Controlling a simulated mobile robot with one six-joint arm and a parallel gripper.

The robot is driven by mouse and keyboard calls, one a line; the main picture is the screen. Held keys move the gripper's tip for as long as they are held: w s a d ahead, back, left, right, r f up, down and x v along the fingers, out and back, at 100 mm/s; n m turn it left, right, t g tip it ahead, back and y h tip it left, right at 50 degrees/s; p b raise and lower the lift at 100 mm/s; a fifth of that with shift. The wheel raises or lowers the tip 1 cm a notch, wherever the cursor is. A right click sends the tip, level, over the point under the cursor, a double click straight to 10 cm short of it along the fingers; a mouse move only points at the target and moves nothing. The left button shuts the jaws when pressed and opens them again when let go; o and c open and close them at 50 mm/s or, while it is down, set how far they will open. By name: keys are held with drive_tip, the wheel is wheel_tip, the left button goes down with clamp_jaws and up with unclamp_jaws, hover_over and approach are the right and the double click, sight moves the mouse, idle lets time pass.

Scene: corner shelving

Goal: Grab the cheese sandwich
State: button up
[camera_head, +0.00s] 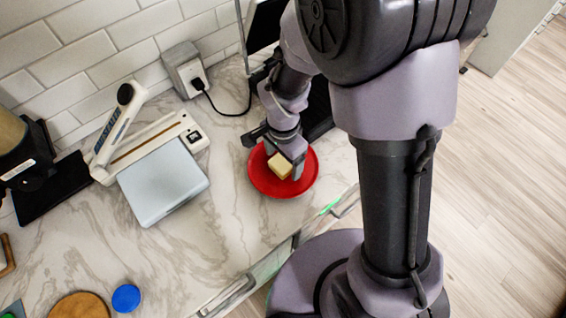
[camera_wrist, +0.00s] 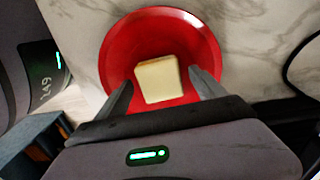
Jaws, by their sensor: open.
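The cheese sandwich (camera_wrist: 158,79) is a small pale yellow block lying on a round red plate (camera_wrist: 118,52). In the head view the sandwich (camera_head: 281,165) sits near the middle of the red plate (camera_head: 262,182) on the marble counter. My gripper (camera_wrist: 160,92) is open, with one finger on each side of the sandwich in the wrist view. Gaps show between the fingers and the sandwich there. In the head view my gripper (camera_head: 287,160) is over the plate and partly covers the sandwich and the plate's far side. The height of the fingertips above the plate is hard to tell.
A white and grey appliance with a lever (camera_head: 163,182) stands left of the plate. A wall outlet (camera_head: 187,70) with a black cord is behind. A dark machine (camera_head: 25,150) is at the far left. A blue disc (camera_head: 126,298) lies near the front. The counter around the plate's left is bare.

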drive_tip(key=shift+c, duration=0.4)
drive_tip(key=c, duration=1.5)
drive_tip(key=shift+o, duration=0.2)
drive_tip(key=shift+r, duration=0.1)
